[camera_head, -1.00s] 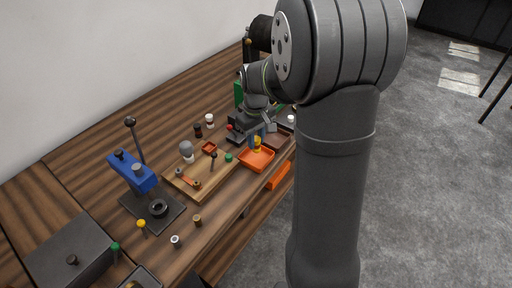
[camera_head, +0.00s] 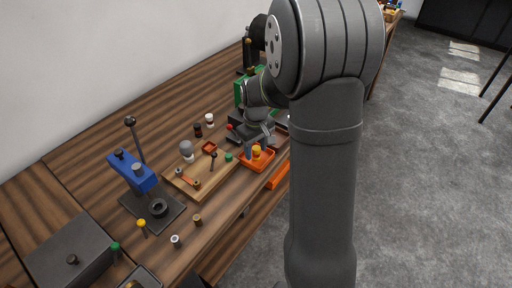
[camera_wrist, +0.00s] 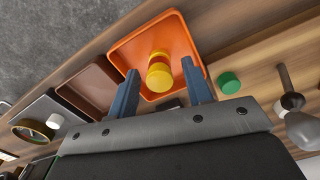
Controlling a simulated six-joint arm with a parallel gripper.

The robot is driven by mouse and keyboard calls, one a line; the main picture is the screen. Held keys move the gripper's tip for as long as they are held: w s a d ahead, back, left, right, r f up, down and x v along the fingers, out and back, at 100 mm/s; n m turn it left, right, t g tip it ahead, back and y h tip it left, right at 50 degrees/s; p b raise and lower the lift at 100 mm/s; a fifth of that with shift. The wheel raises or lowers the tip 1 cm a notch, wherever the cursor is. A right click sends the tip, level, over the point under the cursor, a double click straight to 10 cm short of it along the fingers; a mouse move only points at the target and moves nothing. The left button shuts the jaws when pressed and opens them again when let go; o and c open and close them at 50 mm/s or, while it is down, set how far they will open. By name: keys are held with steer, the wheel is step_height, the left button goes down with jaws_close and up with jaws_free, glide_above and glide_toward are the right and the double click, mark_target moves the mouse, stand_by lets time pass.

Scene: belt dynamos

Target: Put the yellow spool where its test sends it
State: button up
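The yellow spool (camera_wrist: 159,72) stands in the orange tray (camera_wrist: 122,52), with an orange-yellow middle between its flanges. In the head view the spool (camera_head: 256,152) also shows inside the orange tray (camera_head: 262,166). My gripper (camera_wrist: 160,70) is open, with one blue finger on each side of the spool. A narrow gap shows between the spool and each finger in the wrist view. In the head view my gripper (camera_head: 259,148) is low over the tray, and part of the tray is hidden behind it.
A green cap-like piece (camera_wrist: 229,82) lies beside the tray. A brown tray (camera_wrist: 90,86) and a dark tray (camera_wrist: 46,108) adjoin on the other side. A wooden board (camera_head: 193,186) with small parts and a blue press (camera_head: 130,171) stand farther left.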

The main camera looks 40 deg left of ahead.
mark_target(256, 148)
step_height(256, 148, up, 12)
steer(key=shift+r, duration=0.2)
stand_by(0.4)
steer(key=shift+f, duration=0.15)
step_height(256, 148, down, 12)
steer(key=shift+r, duration=1.75)
